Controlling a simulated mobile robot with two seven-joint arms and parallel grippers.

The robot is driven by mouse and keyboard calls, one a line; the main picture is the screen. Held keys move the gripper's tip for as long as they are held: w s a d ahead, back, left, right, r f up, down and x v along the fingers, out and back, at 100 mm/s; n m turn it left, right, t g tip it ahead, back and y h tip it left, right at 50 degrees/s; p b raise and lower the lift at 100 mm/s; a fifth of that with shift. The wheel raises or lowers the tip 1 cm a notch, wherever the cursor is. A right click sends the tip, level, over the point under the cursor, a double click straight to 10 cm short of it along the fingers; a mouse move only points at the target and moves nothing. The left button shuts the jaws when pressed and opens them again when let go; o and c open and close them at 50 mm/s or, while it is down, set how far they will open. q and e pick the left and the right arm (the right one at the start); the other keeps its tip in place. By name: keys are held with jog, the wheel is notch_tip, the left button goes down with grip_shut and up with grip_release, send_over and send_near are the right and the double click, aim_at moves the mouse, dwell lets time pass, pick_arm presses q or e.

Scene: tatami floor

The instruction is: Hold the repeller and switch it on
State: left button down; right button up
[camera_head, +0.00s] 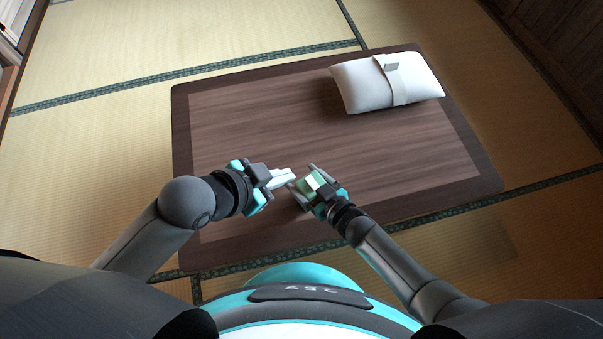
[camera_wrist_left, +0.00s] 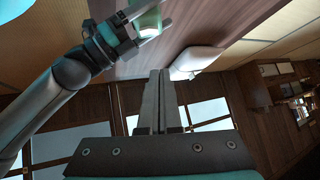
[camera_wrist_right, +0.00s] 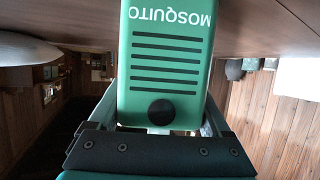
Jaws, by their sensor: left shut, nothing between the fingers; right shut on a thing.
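The repeller is a green box with the word MOSQUITO, dark slots and a round black knob; it fills the middle of the right wrist view (camera_wrist_right: 165,60). In the head view the repeller (camera_head: 312,183) is small and pale green, above the table. My right gripper (camera_head: 311,181) is shut on it. My left gripper (camera_head: 287,176) is shut and empty, its tips pointing right, a short gap left of the repeller. In the left wrist view its closed fingers (camera_wrist_left: 159,78) show, and the repeller (camera_wrist_left: 147,20) is at upper left in my right gripper.
A low brown wooden table (camera_head: 260,120) lies under both grippers. A white cushion-like bundle with a strap (camera_head: 360,88) lies at its far right. The table's far left and middle are clear. Tatami floor (camera_head: 100,130) surrounds it.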

pick_arm(q)
send_over(314, 179)
jog(key=s+a, duration=0.2)
jog(key=f, duration=0.5)
jog(key=shift+w+a+f, duration=0.2)
notch_tip(314, 179, down, 3)
jog(key=shift+w+a+r, duration=0.1)
jog(key=shift+w+a, duration=0.05)
jog(key=shift+w+f, duration=0.1)
jog(key=shift+f, duration=0.5)
jog(key=shift+a+f, duration=0.1)
jog(key=shift+w+a+f, duration=0.15)
jog(key=shift+w+f, duration=0.05)
jog(key=shift+f, duration=0.1)
jog(key=shift+s, duration=0.2)
jog(key=shift+s+d+r, duration=0.25)
jog(key=shift+s+d, duration=0.25)
jog(key=shift+d, duration=0.1)
